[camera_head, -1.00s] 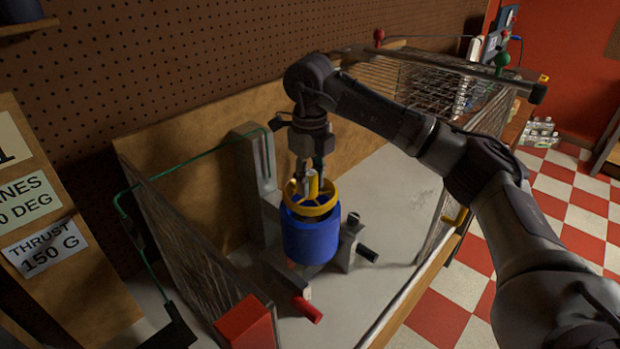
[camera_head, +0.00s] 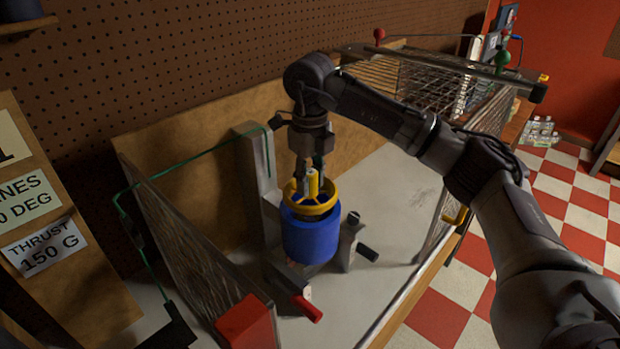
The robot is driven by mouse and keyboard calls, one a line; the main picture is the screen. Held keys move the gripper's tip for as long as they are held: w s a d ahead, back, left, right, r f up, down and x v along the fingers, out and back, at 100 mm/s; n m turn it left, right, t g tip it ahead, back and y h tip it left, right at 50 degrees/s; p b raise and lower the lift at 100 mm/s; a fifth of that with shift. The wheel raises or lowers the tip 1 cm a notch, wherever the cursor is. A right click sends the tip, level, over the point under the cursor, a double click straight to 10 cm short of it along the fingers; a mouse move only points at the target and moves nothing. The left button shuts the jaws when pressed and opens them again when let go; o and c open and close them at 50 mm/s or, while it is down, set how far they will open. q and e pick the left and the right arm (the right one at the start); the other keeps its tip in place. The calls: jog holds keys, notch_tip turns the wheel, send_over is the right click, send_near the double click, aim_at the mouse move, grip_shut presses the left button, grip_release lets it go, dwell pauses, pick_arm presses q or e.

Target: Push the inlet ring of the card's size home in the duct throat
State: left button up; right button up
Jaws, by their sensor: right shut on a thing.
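The blue duct (camera_head: 311,240) stands upright on a grey stand in the middle of the view. The yellow inlet ring (camera_head: 322,209) sits level at the duct's top opening; I cannot tell how deep it is seated. A yellow post (camera_head: 313,182) rises from the ring's centre. My right gripper (camera_head: 310,172) points straight down from above and is shut on the inlet ring at its post; the fingertips are partly hidden. The card board (camera_head: 40,225) at the left reads "THRUST 150 G"; its upper labels are cut off. My left gripper is not in view.
A wire mesh guard (camera_head: 200,255) stands left of the duct and another mesh cage (camera_head: 425,85) is at the back right. A red-handled clamp (camera_head: 307,308) and a black knob (camera_head: 367,252) flank the stand. The bench top (camera_head: 385,195) at right is clear.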

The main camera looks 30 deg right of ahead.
jog(key=shift+f, duration=0.25)
jog(key=shift+f+b, duration=1.05)
jog(key=shift+f, duration=0.2)
jog(key=shift+r, duration=0.1)
jog(key=o, duration=1.1)
jog(key=shift+o, duration=0.2)
